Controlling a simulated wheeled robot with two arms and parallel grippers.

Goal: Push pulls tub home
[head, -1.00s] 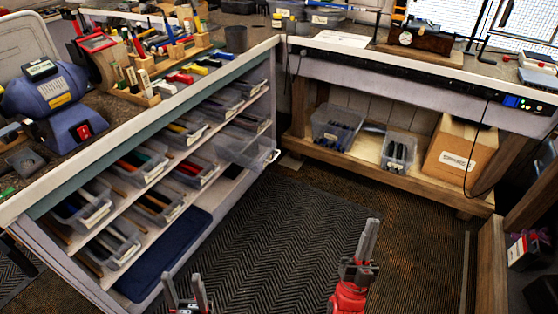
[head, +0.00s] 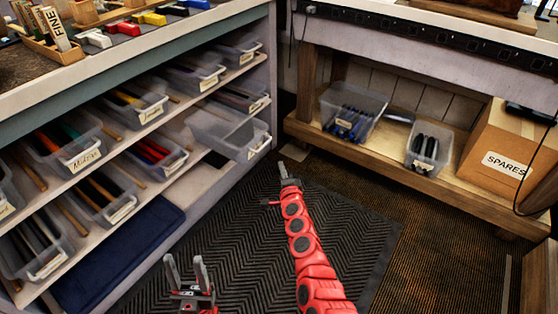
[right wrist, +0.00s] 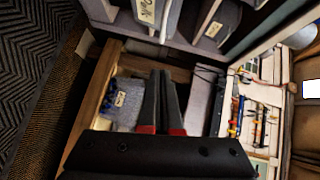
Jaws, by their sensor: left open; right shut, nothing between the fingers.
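A clear, seemingly empty tub (head: 222,130) sticks out of the middle shelf at the right end of the left bench, tilted, its front out over the mat. I take it for the pulls tub; its small label is unreadable here. My right gripper (head: 283,168) is shut and empty, a little right of and below the tub's front, apart from it. In the right wrist view its closed fingers (right wrist: 163,95) point at the benches. A pale label on a tub (right wrist: 145,12) shows at the top there. My left gripper (head: 187,268) is open and empty, low over the mat.
Several labelled tubs of grips, such as one with red and blue grips (head: 155,152), fill the shelves. A tub of blue-handled tools (head: 352,112), a smaller tub (head: 428,148) and a SPARES box (head: 500,155) stand under the right bench. The floor mat (head: 240,230) is clear.

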